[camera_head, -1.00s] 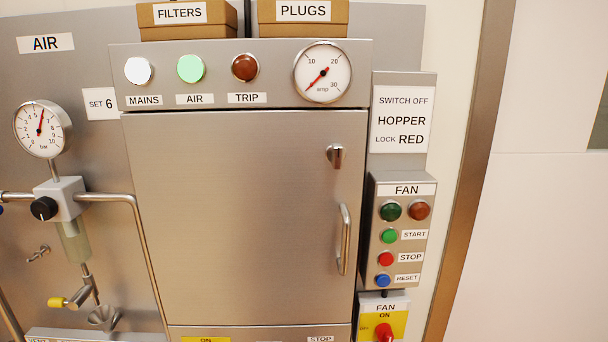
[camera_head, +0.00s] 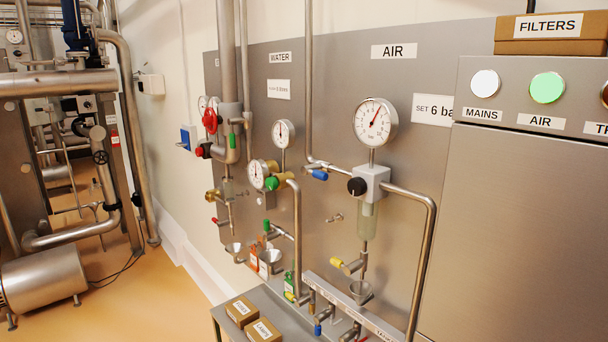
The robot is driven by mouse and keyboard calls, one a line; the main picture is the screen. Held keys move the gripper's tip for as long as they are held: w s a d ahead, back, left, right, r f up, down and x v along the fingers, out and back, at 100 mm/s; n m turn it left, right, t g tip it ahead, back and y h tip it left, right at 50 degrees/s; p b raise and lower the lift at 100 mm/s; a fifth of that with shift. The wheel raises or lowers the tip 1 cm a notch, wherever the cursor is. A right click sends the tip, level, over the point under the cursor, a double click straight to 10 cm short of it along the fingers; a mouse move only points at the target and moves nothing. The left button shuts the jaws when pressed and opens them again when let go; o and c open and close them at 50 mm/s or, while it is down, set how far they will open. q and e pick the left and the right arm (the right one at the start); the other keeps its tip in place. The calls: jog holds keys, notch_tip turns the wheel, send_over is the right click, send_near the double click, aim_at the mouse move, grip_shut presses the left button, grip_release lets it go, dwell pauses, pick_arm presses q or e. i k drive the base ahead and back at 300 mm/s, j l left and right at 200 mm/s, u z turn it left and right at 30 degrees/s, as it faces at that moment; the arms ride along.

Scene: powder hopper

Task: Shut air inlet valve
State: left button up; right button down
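The AIR panel carries a pipe coming down from above and bending right into the air regulator (camera_head: 371,184), which has a black knob (camera_head: 357,186). A valve with a blue handle (camera_head: 319,174) sits on this pipe just left of the regulator, below the bend. The blue handle looks roughly in line with the short horizontal pipe. The air gauge (camera_head: 376,122) above the regulator has a red needle pointing up and slightly right. A yellow-handled valve (camera_head: 339,262) sits low under the regulator bowl. Neither of my grippers shows in the head view.
A grey cabinet (camera_head: 520,225) stands at the right, with a FILTERS box (camera_head: 550,32) on top. The WATER panel with gauges and valves is left of the air pipe. Small brown boxes (camera_head: 264,331) lie on a low shelf. Open floor (camera_head: 140,290) lies at the left.

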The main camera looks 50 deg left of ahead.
aim_at(318, 172)
jog(key=u, duration=1.45)
